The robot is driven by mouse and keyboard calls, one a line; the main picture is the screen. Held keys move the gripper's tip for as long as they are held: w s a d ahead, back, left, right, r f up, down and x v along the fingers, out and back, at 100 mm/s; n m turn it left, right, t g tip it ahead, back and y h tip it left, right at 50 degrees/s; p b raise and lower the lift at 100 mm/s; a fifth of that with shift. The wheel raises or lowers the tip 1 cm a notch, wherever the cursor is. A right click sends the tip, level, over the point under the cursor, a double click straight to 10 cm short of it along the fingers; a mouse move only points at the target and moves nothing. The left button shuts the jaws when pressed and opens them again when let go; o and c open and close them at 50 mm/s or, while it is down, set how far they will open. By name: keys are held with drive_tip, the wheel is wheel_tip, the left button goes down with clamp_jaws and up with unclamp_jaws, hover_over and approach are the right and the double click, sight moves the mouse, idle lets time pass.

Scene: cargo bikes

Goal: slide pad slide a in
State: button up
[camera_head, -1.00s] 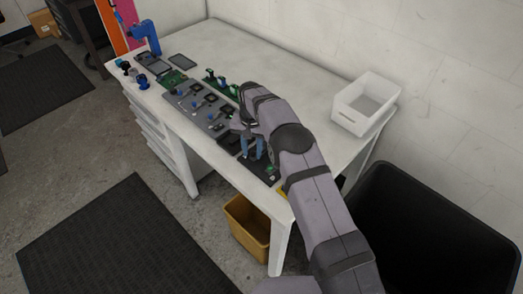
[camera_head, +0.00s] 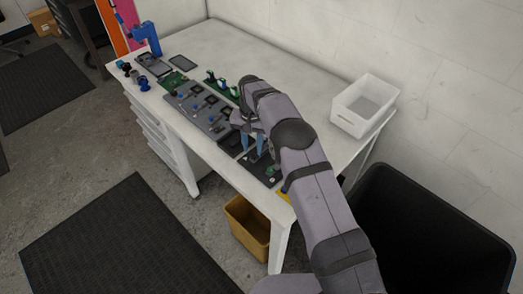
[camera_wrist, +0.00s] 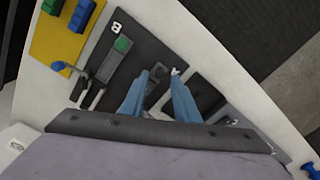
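A dark slide-pad panel (camera_wrist: 143,52) lies on the table under my gripper. In the wrist view, a grey slide (camera_wrist: 114,60) with a green button (camera_wrist: 122,44) sits beside a white mark that looks like a B. My gripper (camera_wrist: 160,74) has two blue fingers pointing down over the panel. Its fingertips are apart, with a small dark grey piece (camera_wrist: 157,70) showing between them; I cannot tell if they touch it. A white mark, perhaps a letter, is by the right fingertip. In the head view, my gripper (camera_head: 255,150) is low over the near end of the panels.
A yellow plate (camera_wrist: 58,40) with blue and green blocks lies beside the panel. A grey panel with knobs (camera_head: 198,108) and green pegs (camera_head: 222,84) are further along the table. A white bin (camera_head: 364,104) stands at the back right. The table's back middle is clear.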

drive_tip(key=shift+a+r, duration=0.1)
drive_tip(key=shift+r, duration=0.1)
drive_tip(key=shift+s+a+r+p, duration=0.45)
drive_tip(key=shift+s+a+r, duration=0.1)
drive_tip(key=shift+s+a, duration=0.05)
drive_tip(key=s+a+r, duration=0.1)
drive_tip(key=s+a+p, duration=0.1)
drive_tip(key=s+a, duration=0.1)
drive_tip(key=shift+r, duration=0.4)
drive_tip(key=shift+d, duration=0.1)
